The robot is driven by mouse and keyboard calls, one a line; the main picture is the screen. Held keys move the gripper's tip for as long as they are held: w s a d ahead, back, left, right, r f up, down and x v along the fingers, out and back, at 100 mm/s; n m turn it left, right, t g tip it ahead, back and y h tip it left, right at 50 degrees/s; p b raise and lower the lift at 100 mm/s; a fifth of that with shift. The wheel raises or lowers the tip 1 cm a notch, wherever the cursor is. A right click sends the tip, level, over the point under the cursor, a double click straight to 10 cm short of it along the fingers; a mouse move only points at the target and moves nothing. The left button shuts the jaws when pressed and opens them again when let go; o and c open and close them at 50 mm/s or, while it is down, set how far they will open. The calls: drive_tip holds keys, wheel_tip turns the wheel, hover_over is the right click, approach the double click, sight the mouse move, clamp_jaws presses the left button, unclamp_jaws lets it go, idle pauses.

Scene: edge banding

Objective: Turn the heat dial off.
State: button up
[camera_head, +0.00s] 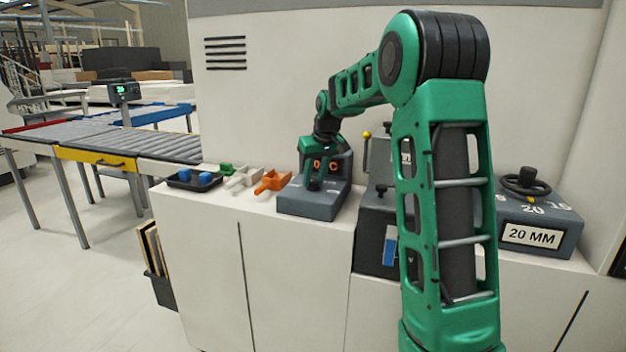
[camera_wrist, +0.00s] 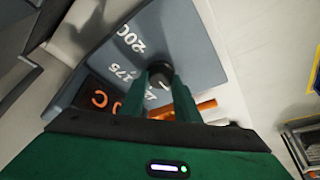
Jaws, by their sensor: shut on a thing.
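The heat dial is a round dark knob (camera_wrist: 159,73) on the sloped face of a grey-blue box (camera_head: 310,205). My gripper (camera_wrist: 160,84) is shut on the knob, with a green finger on each side of it. In the head view my gripper (camera_head: 316,180) is at the box's front face and hides the knob. White numbers 200 and 175 show around the knob, and a further mark is partly covered by a finger. A dark display (camera_wrist: 100,98) has orange characters ending in C; its other digits are hidden. The knob's pointer direction is not clear.
Left of the box lie an orange part (camera_head: 272,181), a pale part (camera_head: 243,178), a green part (camera_head: 226,168) and a black tray (camera_head: 193,181) with blue pieces. Right are a dark box behind my arm and a handwheel unit (camera_head: 537,238) labelled 20 MM. A roller conveyor (camera_head: 110,148) stands left.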

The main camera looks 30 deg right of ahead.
drive_tip(key=shift+w+a+r, duration=0.1)
drive_tip(key=o, duration=1)
drive_tip(key=shift+o, duration=0.2)
drive_tip(key=v, duration=1)
drive_tip(key=shift+r, duration=0.25)
drive_tip(key=s+a+f+m+g, duration=0.1)
drive_tip(key=s+f, duration=0.5)
drive_tip(key=s, duration=0.8)
drive_tip(key=s+a+f+m+g, duration=0.2)
drive_tip(key=s+a+f, duration=0.2)
drive_tip(key=s, duration=1)
drive_tip(key=s+a+f+m+g, duration=0.1)
drive_tip(key=s+a+f+m, duration=0.1)
drive_tip(key=s+f, duration=0.6)
drive_tip(key=s+a, duration=0.1)
drive_tip(key=s, duration=0.5)
drive_tip(key=shift+s+y, duration=0.3)
drive_tip(key=shift+s, duration=0.05)
